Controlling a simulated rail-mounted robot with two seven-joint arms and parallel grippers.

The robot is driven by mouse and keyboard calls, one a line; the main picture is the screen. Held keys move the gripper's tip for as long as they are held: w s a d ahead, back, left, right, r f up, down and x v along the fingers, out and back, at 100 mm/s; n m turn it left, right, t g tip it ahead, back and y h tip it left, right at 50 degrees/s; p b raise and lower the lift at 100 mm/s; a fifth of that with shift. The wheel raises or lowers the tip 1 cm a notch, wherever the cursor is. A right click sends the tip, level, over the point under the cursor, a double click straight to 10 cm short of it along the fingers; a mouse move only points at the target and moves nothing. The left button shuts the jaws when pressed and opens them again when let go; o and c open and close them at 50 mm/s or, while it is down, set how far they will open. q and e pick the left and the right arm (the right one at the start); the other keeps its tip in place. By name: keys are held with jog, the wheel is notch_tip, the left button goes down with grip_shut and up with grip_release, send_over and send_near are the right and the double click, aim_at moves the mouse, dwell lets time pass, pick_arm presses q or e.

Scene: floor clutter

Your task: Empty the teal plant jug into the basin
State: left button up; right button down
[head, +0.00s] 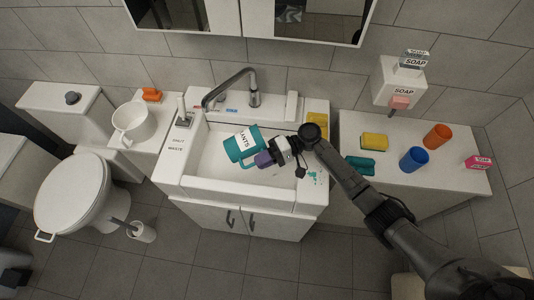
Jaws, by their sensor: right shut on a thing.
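The teal jug (234,151), with a white label that reads in part "ANTS", is tilted over on its side above the white basin (206,166). My right gripper (270,158) is shut on the jug on its right side, at the handle. The jug's mouth and any contents are hard to make out. Whether the jug touches the basin floor cannot be told. My left gripper does not show.
A tap (254,94) arches over the basin's back left. A white mug (133,122) stands on the left ledge. On the right counter are an orange cup (438,137), a blue cup (413,160), a yellow sponge (374,142) and a teal item (359,166).

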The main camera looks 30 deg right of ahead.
jog(key=r+h+p, duration=0.2)
jog(key=h+p, duration=0.1)
jog(key=p, duration=0.2)
jog(key=a+r+h+p, duration=0.1)
jog(key=r+h+p, duration=0.1)
jog(key=p, duration=0.4)
jog(key=shift+a+h, duration=0.1)
jog(key=shift+h, duration=0.4)
jog(key=h+p, duration=0.2)
jog(key=p, duration=0.1)
jog(key=h+p, duration=0.6)
jog(key=shift+d+f+g, duration=0.25)
jog(key=shift+g, duration=0.15)
jog(key=shift+d+f+h+p, duration=0.1)
jog(key=shift+f+h+p, duration=0.15)
jog(key=shift+h+p, duration=0.35)
jog(key=shift+s+d+r+p, duration=0.1)
jog(key=shift+d+r+p, duration=0.05)
jog(key=shift+r+p, duration=0.5)
jog(key=shift+r, duration=0.6)
